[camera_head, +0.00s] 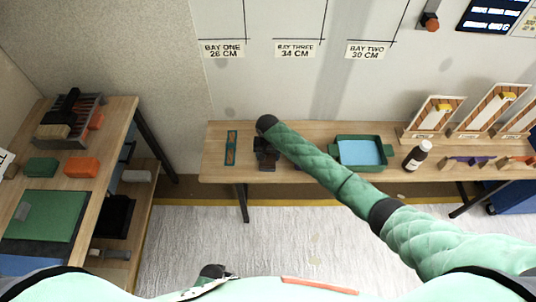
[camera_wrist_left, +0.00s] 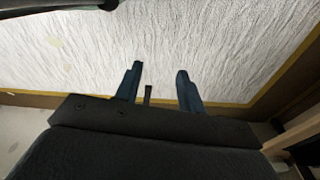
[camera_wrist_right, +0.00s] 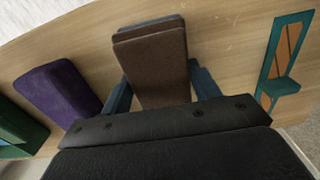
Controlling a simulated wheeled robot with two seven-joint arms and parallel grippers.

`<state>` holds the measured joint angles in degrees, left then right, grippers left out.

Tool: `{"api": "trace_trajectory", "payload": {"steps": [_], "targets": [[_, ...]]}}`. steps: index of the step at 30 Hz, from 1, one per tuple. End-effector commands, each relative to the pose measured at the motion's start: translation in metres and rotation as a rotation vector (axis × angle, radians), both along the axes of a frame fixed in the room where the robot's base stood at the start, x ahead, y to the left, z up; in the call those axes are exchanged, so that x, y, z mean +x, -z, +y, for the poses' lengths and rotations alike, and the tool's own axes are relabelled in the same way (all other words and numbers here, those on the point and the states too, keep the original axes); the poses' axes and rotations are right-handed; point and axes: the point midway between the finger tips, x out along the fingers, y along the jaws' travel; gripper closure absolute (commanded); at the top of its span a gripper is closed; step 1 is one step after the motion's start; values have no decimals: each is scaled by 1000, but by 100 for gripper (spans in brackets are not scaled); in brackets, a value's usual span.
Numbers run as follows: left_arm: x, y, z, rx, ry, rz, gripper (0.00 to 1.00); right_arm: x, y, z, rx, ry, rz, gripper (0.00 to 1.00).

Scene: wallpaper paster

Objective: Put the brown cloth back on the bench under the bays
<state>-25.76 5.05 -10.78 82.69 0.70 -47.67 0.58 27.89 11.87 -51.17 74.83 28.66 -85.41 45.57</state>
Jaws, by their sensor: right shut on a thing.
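The brown cloth (camera_wrist_right: 155,62) is a folded dark-brown pad in the right wrist view. My right gripper (camera_wrist_right: 160,82) is shut on it, one blue finger along each side. In the head view my right gripper (camera_head: 266,154) is over the left part of the wooden bench (camera_head: 216,165) under the bays, and it mostly hides the cloth. I cannot tell whether the cloth touches the bench top. My left gripper (camera_wrist_left: 158,80) is open and empty over the pale floor, its two blue fingers apart.
A teal-framed tool (camera_head: 231,148) lies left of my right gripper. A purple pad (camera_wrist_right: 58,92) and a green tray (camera_head: 362,168) lie on its other side. A brown bottle (camera_head: 416,156) stands beyond the tray. A side table (camera_head: 112,128) stands at the left.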

Motion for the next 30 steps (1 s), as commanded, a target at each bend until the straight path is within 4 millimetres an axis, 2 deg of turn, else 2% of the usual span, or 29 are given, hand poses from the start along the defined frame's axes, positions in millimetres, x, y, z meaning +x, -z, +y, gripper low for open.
{"api": "trace_trajectory", "payload": {"steps": [10, 11, 13, 14, 27, 30], "targets": [[0, 0, 0, 0, 0, 0, 61, 0, 3, 0, 0, 0, 1, 62], [0, 0, 0, 0, 0, 0, 61, 0, 3, 0, 0, 0, 1, 33], [0, 0, 0, 0, -1, 0, 61, 0, 3, 0, 0, 0, 1, 19], [0, 0, 0, 0, -1, 0, 61, 0, 3, 0, 0, 0, 1, 17], [-1, 1, 0, 0, -1, 14, 61, 0, 5, -1, 0, -1, -1, 17], [6, -19, -7, -8, -2, 9, 61, 0, 7, -1, 0, -1, -1, 17]]}}
